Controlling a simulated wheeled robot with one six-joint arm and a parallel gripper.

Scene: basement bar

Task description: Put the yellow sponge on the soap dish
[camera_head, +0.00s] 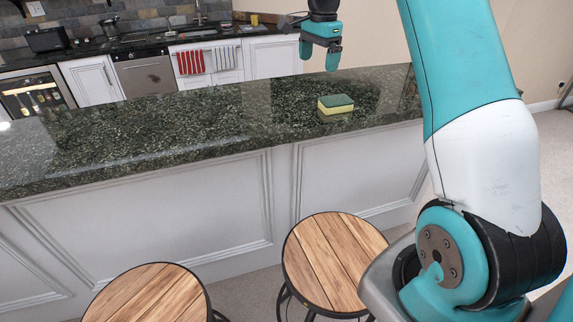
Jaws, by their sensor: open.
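The yellow sponge (337,109) with a dark green top layer lies flat on the dark green granite bar counter, toward its right part. My gripper (319,57) hangs above the counter with its fingers pointing down. It is open and empty, above and slightly left of the sponge in the picture, and apart from it. I cannot make out a soap dish in this view.
The bar counter (190,125) is clear around the sponge. Two wooden stools (333,262) stand in front of it. Behind are a back counter with a sink and faucet (198,14), a dishwasher (146,76), and a red striped towel (191,62).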

